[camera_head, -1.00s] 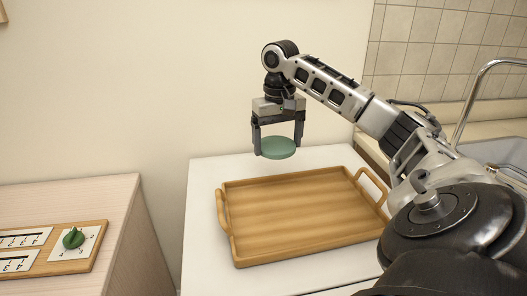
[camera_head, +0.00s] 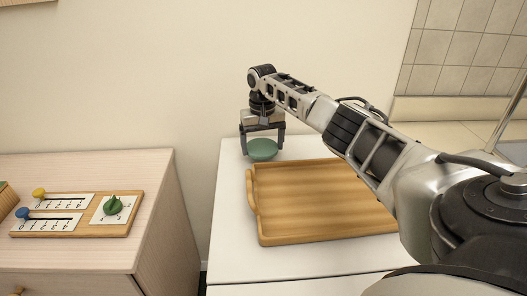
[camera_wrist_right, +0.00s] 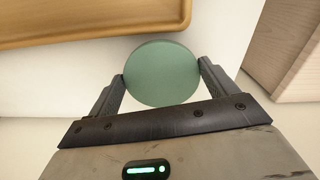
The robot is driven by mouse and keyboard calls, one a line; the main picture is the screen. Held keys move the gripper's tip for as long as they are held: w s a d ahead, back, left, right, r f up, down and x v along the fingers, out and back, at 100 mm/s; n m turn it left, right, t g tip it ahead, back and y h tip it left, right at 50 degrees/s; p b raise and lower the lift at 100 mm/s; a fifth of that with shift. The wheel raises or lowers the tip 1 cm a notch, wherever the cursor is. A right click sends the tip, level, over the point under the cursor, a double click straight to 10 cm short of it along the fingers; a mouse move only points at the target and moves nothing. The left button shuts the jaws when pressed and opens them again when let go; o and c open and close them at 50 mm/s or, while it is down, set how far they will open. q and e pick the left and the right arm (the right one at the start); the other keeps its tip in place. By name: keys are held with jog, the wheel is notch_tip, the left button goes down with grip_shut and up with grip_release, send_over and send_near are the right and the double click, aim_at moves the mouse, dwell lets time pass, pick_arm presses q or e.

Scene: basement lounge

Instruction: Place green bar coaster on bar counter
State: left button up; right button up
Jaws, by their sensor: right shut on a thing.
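The green bar coaster (camera_head: 262,150) is a round, flat disc between the two fingers of my right gripper (camera_head: 262,146). The right gripper is shut on it. The coaster also shows in the right wrist view (camera_wrist_right: 162,73), with a finger at each side of its edge. It is over the back left part of a white counter top (camera_head: 232,222), beside the back left corner of a wooden tray. I cannot tell how far above the white surface it is. My left gripper is not in view.
The wooden tray (camera_head: 254,222) with raised rims lies on the white counter and looks empty. A pale wooden cabinet (camera_head: 150,185) stands at the left, with a board of sliders and a green knob (camera_head: 113,205). A wall is close behind the gripper.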

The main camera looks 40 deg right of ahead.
jog(key=shift+f, duration=1.3)
jog(key=o, duration=0.8)
jog(key=shift+f, duration=0.1)
